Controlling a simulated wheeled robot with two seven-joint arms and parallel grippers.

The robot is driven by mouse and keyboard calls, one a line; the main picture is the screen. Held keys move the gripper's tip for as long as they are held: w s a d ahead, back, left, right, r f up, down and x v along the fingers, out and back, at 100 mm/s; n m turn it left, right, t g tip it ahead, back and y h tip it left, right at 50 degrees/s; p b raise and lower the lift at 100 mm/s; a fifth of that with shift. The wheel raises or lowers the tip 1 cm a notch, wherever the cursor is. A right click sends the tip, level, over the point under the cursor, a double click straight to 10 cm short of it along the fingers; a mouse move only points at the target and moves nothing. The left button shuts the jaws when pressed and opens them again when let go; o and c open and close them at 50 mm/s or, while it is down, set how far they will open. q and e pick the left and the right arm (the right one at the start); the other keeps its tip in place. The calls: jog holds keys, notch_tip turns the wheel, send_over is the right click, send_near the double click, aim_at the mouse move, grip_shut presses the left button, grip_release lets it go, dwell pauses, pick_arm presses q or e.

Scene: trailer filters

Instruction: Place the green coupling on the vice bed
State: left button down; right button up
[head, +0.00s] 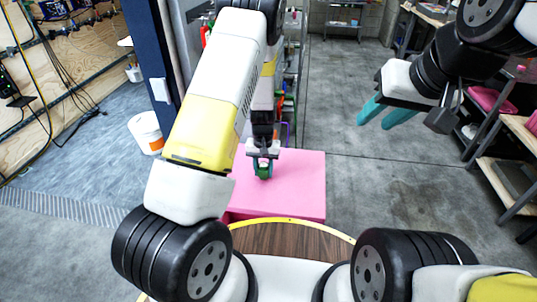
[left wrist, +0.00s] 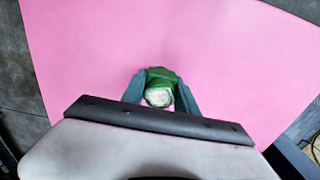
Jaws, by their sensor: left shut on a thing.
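The green coupling (left wrist: 162,87) is between the fingers of my left gripper (left wrist: 161,93) in the left wrist view, with a pale round end facing the camera. In the head view the left gripper (head: 263,168) is over the pink surface, shut on the green coupling (head: 263,172). I cannot tell whether the coupling touches the surface below it. My right gripper (head: 385,114) is at the upper right in the head view, with its teal fingers apart and nothing between them. I cannot make out a vice bed in either view.
The pink-topped block (head: 302,185) has free room around the gripper. A round wooden table with a yellow rim (head: 340,234) is nearer. A white bucket (head: 146,132) stands at the left. Shelves (head: 508,175) with pink items stand at the right. The grey floor between is clear.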

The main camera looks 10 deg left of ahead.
pick_arm(q)
jog(key=shift+f, duration=0.65)
jog(key=shift+f, duration=0.1)
jog(key=c, duration=0.9)
grip_release()
